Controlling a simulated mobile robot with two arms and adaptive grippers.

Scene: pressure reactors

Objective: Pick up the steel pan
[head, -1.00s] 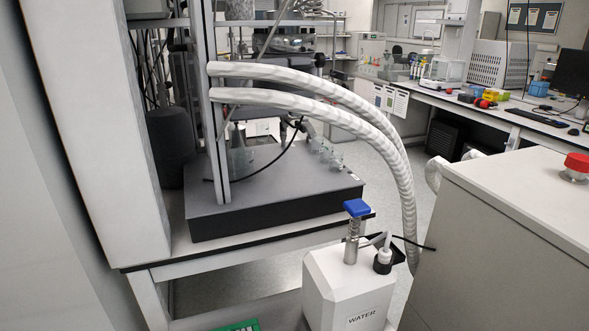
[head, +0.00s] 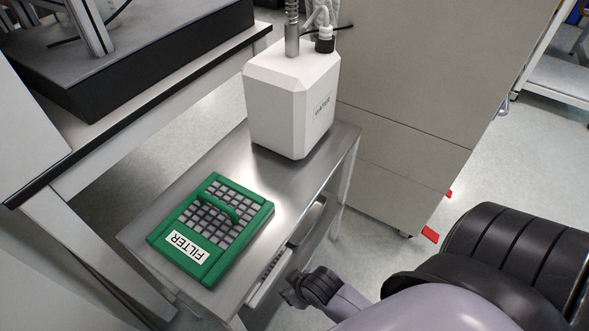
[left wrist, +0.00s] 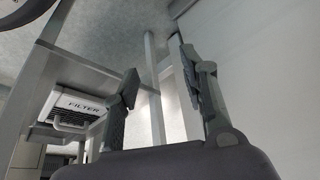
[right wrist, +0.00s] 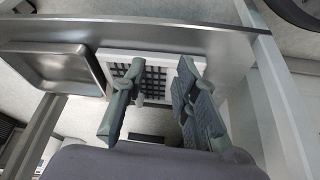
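The steel pan (right wrist: 60,68) is a shallow grey tray with a raised rim, at the upper left of the right wrist view. In the head view a sliver of the pan (head: 308,220) shows beneath the cart's top edge. My right gripper (right wrist: 158,75) is open and empty, in front of a white gridded filter and to the right of the pan. In the head view the right gripper (head: 312,288) is beside the cart. My left gripper (left wrist: 160,68) is open and empty, low near cart legs; the pan is not clear in its view.
The steel cart top (head: 300,185) holds a green filter (head: 215,228) and a white water container (head: 293,100). A white filter (right wrist: 155,78) sits beside the pan below; a filter label shows in the left wrist view (left wrist: 85,108). A grey cabinet (head: 410,90) stands behind right.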

